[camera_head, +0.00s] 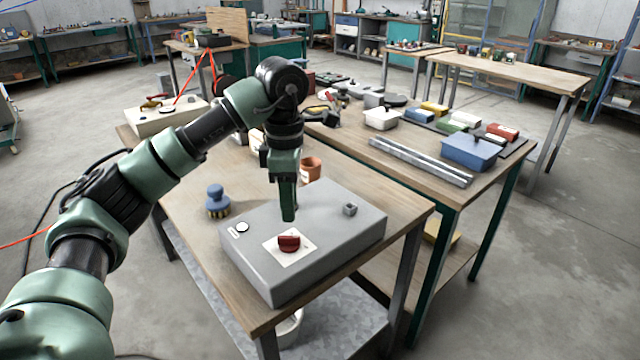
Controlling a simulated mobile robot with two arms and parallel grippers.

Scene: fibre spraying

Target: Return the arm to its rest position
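My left arm comes in from the left and reaches over the near wooden table (185,188). Its gripper (288,215) points straight down above a grey box (335,235). The fingers look like one narrow green block from this side, so I cannot tell whether they are open or shut. A red knob (289,243) on a white plate sits on the box top, just below and apart from the fingertips as far as I can see. My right gripper is not in view.
A blue-handled brush (217,201) stands left of the box, and an orange cup (311,169) stands behind it. A second table to the right bears metal rails (420,161), a blue box (471,151) and a white tub (382,118). Open floor lies at the right.

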